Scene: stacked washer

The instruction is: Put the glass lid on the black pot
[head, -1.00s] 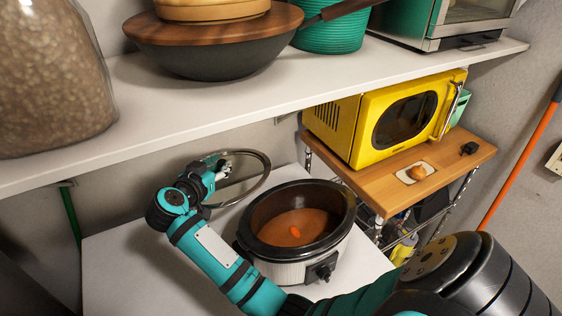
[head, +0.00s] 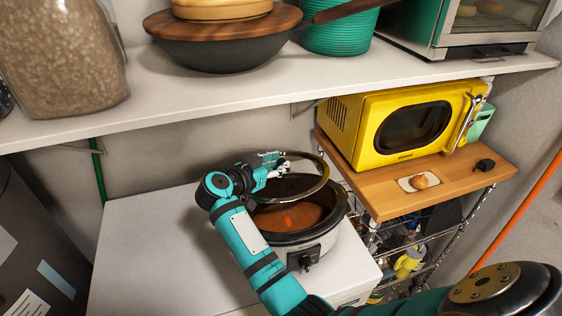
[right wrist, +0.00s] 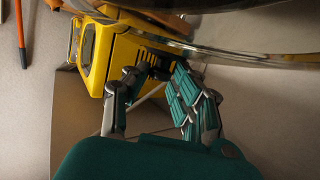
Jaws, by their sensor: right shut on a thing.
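The glass lid (head: 325,172) has a shiny metal rim and see-through glass. My right gripper (head: 274,165) is shut on it and holds it tilted above the back of the black pot (head: 340,216). The pot is a dark oval crock in a grey cooker body with a control knob in front. It holds orange-brown soup with an orange piece, still visible under the lid. In the right wrist view the lid's rim (right wrist: 215,50) crosses the top, above my gripper's fingers (right wrist: 150,75). The grip on the knob is partly hidden. My left gripper is not in view.
A white shelf (head: 230,100) with a wooden-lidded pan (head: 222,50) and a grain jar (head: 65,60) overhangs behind. A yellow microwave (head: 410,125) stands on a wooden cart to the right. The white counter (head: 150,250) is clear left of the pot.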

